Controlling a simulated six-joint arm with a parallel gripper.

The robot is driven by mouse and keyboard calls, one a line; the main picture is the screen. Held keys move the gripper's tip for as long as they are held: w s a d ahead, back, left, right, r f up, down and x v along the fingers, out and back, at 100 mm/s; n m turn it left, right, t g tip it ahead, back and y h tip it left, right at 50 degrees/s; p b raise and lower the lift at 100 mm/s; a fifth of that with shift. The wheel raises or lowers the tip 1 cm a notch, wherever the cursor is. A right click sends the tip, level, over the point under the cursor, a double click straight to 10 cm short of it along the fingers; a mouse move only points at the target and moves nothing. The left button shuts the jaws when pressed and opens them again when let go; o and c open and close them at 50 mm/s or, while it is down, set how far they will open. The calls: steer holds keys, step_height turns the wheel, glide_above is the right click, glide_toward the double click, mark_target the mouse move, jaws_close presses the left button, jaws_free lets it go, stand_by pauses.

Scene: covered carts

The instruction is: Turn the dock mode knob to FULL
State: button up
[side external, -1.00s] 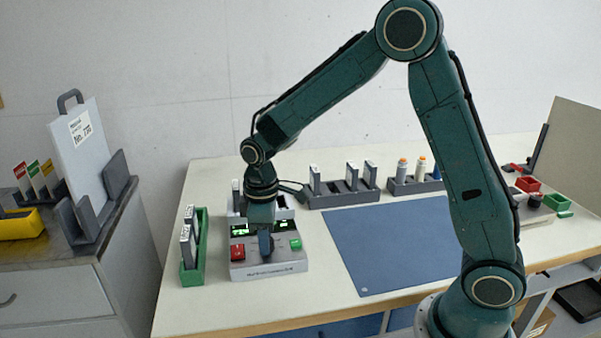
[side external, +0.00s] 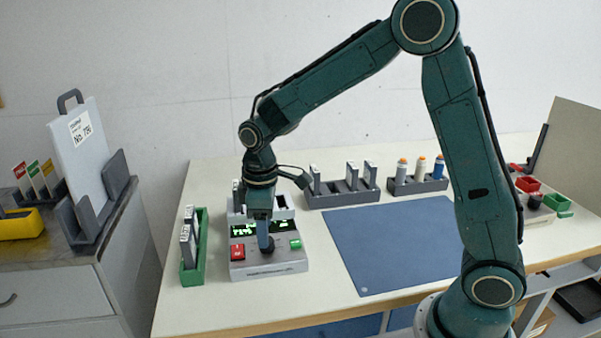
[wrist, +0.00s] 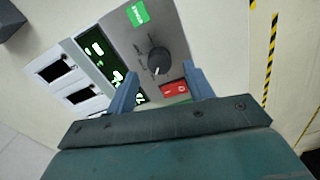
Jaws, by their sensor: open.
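The dock (side external: 285,265) is a grey unit on the white table, with a red button (side external: 237,252), a green button (side external: 295,244) and lit green displays. Its dark round mode knob (wrist: 159,60) shows in the wrist view, with a white pointer mark on its lower edge; the labels around it are too small to read. In the side view my gripper hides the knob. My gripper (side external: 265,243) points down over the dock's front panel. In the wrist view its two blue fingers (wrist: 158,82) are apart with nothing between them, and the knob lies just beyond their tips.
A green holder (side external: 200,272) with cards stands left of the dock. A grey rack (side external: 343,196) and a rack of bottles (side external: 418,185) stand behind. The blue mat (side external: 390,245) to the right is clear. Red and green bins (side external: 565,203) sit at the far right.

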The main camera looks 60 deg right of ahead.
mark_target(270, 241)
step_height(270, 241, up, 11)
steer(key=shift+f, duration=0.15)
steer(key=shift+s, duration=0.1)
stand_by(0.5)
steer(key=s+d+r+m+t, duration=0.1)
steer(key=s+d+m+t, duration=0.1)
steer(key=s, duration=0.9)
steer(key=s+d+r+m+t, duration=0.2)
steer(key=s+m+t, duration=0.1)
steer(key=s, duration=0.9)
steer(key=shift+m+t, duration=0.3)
steer(key=shift+m, duration=0.6)
